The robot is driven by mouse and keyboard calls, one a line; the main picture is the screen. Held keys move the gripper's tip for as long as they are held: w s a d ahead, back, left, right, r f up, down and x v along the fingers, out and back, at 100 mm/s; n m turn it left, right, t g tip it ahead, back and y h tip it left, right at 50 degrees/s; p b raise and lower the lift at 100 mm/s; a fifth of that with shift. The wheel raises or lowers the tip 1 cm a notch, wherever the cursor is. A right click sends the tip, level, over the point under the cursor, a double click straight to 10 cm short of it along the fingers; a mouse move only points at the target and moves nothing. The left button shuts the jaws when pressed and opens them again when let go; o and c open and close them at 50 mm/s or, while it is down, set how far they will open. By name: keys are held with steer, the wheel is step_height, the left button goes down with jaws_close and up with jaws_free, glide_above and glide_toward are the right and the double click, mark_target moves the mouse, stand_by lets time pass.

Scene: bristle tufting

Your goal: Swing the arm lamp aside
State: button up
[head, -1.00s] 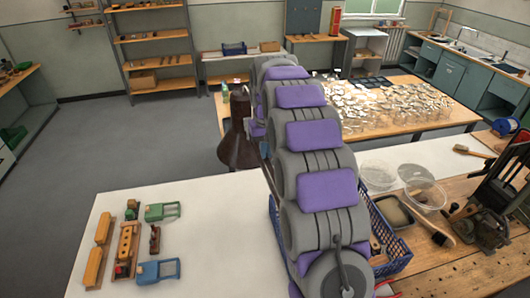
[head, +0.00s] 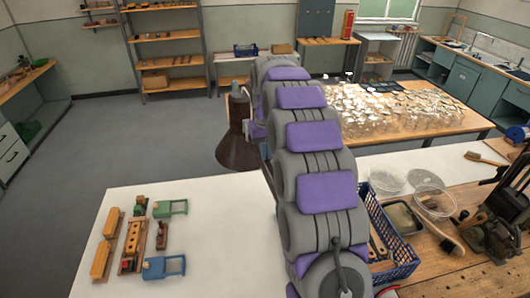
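The arm lamp shows as a dark brown, cone-shaped shade (head: 237,148), just left of the far end of my arm and past the far edge of the white table. The lamp's own arm and mount are hidden or cannot be made out. My grey and purple arm reaches forward through the middle of the view. A small grey and purple part at its far end, my gripper (head: 257,128), shows right beside the shade. Its fingers are hidden, so I cannot tell whether it is open, shut or touching the lamp.
The white table (head: 215,235) holds wooden and coloured toy-like vehicles (head: 163,266) at left. A blue basket (head: 402,270), clear round dishes (head: 427,180) and a brush (head: 438,232) lie at right. A bench (head: 470,128) crowded with glassy items stands behind. Floor at left is clear.

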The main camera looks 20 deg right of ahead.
steer(key=shift+o, duration=1.3)
steer(key=shift+w+d+r+g+b, duration=0.1)
steer(key=shift+d+r+g+b, duration=0.1)
steer(key=shift+r, duration=0.5)
steer(key=shift+d+r+g+b, duration=0.1)
steer(key=shift+d+r+b, duration=0.1)
steer(key=shift+r, duration=0.5)
step_height(320, 180, up, 14)
steer(key=p, duration=0.5)
steer(key=shift+s+a+r+p, duration=0.25)
steer(key=shift+s+a+p, duration=0.05)
steer(key=shift+a+p, duration=0.1)
steer(key=shift+a, duration=0.15)
